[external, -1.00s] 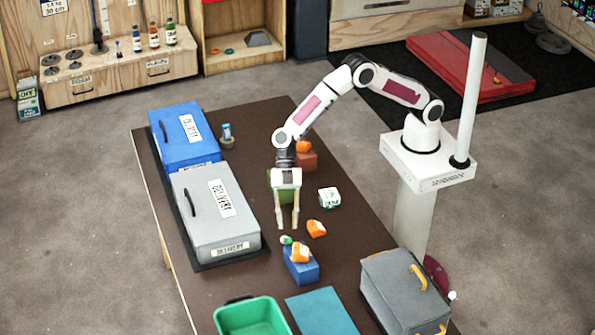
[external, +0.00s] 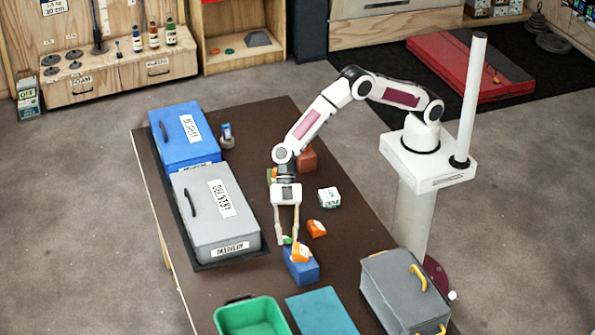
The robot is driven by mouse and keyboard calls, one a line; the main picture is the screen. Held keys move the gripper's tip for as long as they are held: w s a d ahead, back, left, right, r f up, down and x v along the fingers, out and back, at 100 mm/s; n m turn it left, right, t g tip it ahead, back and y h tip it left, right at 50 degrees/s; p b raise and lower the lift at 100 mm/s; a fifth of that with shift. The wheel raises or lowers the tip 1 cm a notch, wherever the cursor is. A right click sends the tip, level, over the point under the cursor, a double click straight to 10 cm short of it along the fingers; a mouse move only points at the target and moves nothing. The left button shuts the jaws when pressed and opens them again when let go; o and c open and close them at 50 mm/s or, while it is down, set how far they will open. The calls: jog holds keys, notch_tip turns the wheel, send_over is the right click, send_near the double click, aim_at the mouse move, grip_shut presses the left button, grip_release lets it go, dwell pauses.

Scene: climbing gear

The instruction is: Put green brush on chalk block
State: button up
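A small green item with a pale part, which looks like the green brush (external: 287,240), is on the dark table just behind the blue block. My gripper (external: 287,239) points down with its fingers apart, and its tips are low on either side of this item. I cannot tell whether the fingers touch it. A white block with green print, which looks like the chalk block (external: 329,197), sits on the table to the right of my gripper. Its visible top is bare.
A blue block (external: 302,271) with an orange-and-white item (external: 300,253) on it stands close in front of my gripper. Another orange item (external: 316,229) lies to the right. A grey delivery box (external: 215,212) stands left, a green bin (external: 252,318) in front, a red-brown block (external: 308,160) behind.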

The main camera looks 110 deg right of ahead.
dwell(0.4)
grip_shut()
jog(key=shift+r, duration=0.1)
notch_tip(320, 180, up, 10)
dwell(0.7)
dwell(0.5)
